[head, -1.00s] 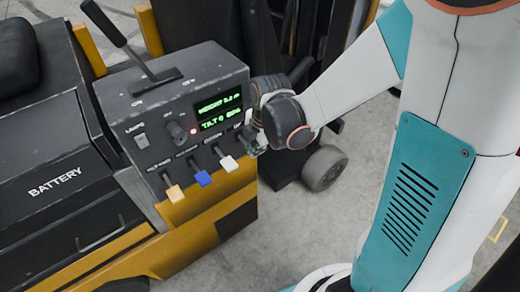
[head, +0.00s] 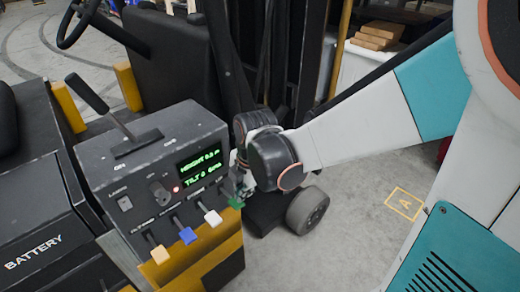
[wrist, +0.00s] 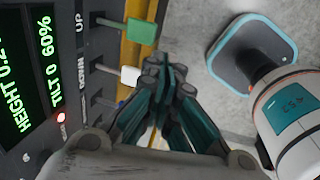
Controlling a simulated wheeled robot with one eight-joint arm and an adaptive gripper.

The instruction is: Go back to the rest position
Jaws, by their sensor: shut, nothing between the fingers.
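My gripper (wrist: 166,78) is shut and empty in the wrist view. Its dark teal fingers meet close beside the white lever (wrist: 130,76) and below the green lever (wrist: 142,31). Whether it touches a lever cannot be told. In the head view my gripper is partly hidden by my own wrist, at the right end of the grey control box (head: 150,160).
The forklift's battery case (head: 35,250) is at the left, with a steering wheel (head: 82,22) behind. A dark wheel (head: 307,210) stands on the floor below my wrist. Boxes (head: 380,33) lie at the back. Open floor with a yellow marking (head: 405,203) is at the right.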

